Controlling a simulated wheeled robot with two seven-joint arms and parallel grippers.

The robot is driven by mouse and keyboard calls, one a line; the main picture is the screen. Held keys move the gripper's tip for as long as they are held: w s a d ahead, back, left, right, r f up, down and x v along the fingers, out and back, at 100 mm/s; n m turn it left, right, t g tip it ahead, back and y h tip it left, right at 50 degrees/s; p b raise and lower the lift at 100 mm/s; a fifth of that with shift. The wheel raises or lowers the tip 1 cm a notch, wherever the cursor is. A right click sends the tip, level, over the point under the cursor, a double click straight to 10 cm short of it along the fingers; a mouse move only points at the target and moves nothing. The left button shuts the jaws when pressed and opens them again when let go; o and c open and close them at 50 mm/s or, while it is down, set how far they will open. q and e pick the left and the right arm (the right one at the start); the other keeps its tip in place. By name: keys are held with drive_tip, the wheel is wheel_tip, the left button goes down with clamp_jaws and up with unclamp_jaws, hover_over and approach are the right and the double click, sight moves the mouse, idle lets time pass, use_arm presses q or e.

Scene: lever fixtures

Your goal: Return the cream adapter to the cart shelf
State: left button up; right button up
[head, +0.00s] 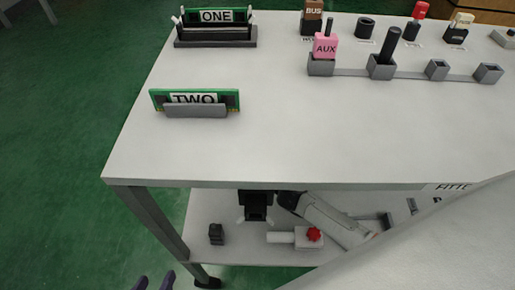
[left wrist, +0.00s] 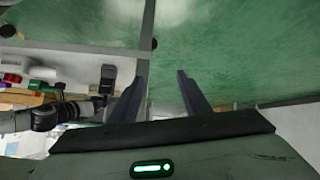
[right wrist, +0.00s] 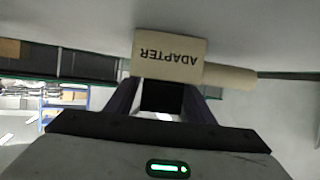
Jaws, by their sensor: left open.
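The cream adapter (right wrist: 170,55) is close in front of my right gripper (right wrist: 162,92) in the right wrist view. Its label reads upside down, and a cream cylinder sticks out to the right. A dark block fills the gap between the right fingers, against the adapter; the fingers appear shut on it. My left gripper (head: 154,284) is open and empty at the bottom left of the head view, over the green floor. It also shows open in the left wrist view (left wrist: 161,85). The lower shelf (head: 205,205) of the cart is partly hidden under the top.
On the lower shelf are a small dark block (head: 216,234) and a pale part with a red knob (head: 314,234). A white arm link reaches in there. The top carries board ONE (head: 216,16), board TWO (head: 195,99), a pink AUX block (head: 326,45) and several sockets.

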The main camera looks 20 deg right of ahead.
drive_tip(key=shift+r, duration=0.1)
drive_tip(key=shift+s+r, duration=0.2)
drive_tip(key=shift+r, duration=0.05)
drive_tip(key=p+v, duration=0.2)
drive_tip(key=v, duration=0.1)
drive_tip(key=shift+r, duration=0.1)
use_arm(q)
drive_tip(key=r+p, duration=0.1)
drive_tip(key=p, duration=0.1)
drive_tip(key=s+a+r+p, duration=0.1)
drive_tip(key=p, duration=0.1)
drive_tip(key=shift+a+r+y, duration=0.3)
use_arm(e)
drive_tip(key=v, duration=0.8)
drive_tip(key=shift+s, duration=0.3)
